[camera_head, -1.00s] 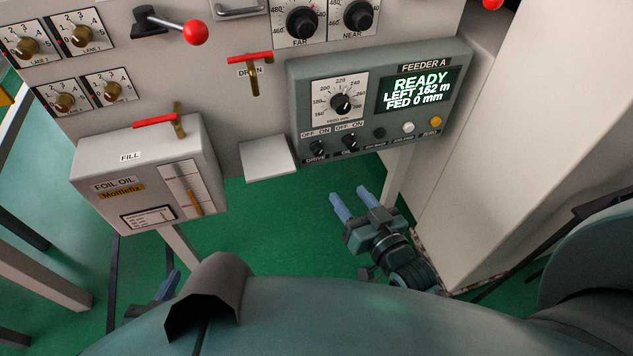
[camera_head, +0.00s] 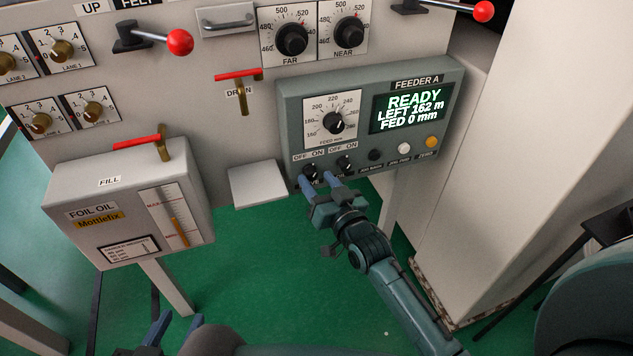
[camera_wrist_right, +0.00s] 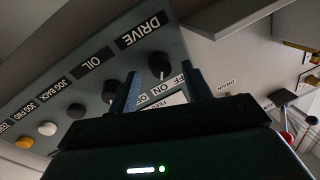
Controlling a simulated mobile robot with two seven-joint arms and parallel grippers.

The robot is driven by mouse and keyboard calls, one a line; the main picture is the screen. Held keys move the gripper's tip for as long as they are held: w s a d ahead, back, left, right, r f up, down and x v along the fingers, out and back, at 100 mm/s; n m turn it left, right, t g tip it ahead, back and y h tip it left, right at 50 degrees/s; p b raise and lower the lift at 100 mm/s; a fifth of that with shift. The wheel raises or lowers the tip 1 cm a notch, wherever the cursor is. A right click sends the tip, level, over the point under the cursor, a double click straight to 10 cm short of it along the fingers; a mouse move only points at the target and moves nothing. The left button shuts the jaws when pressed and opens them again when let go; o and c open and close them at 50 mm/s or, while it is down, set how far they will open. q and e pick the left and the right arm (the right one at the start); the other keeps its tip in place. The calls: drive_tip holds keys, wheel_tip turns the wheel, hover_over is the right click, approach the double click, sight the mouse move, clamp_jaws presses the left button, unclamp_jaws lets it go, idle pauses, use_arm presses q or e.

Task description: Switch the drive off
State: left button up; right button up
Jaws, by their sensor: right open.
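The grey FEEDER A panel (camera_head: 470,85) has a small black DRIVE knob (camera_head: 309,170) at its lower left, partly behind my right gripper's fingers. The OIL knob (camera_head: 345,163) sits just right of it. My right gripper (camera_head: 319,180) is open, its two blue fingers pointing up at the panel by the DRIVE knob. My left gripper (camera_head: 176,327) is low at the left, fingers apart and empty, partly hidden.
Right of the knobs are black, white (camera_head: 404,149) and yellow buttons (camera_head: 432,142). A pale box (camera_head: 258,184) juts out left of the panel. The FOIL OIL tank (camera_head: 125,190) stands further left. A beige column (camera_head: 480,180) rises at right.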

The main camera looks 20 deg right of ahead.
drive_tip(key=shift+w+a, duration=0.15)
drive_tip(key=shift+w, duration=0.5)
drive_tip(key=shift+c, duration=0.4)
drive_tip(key=c, duration=0.9)
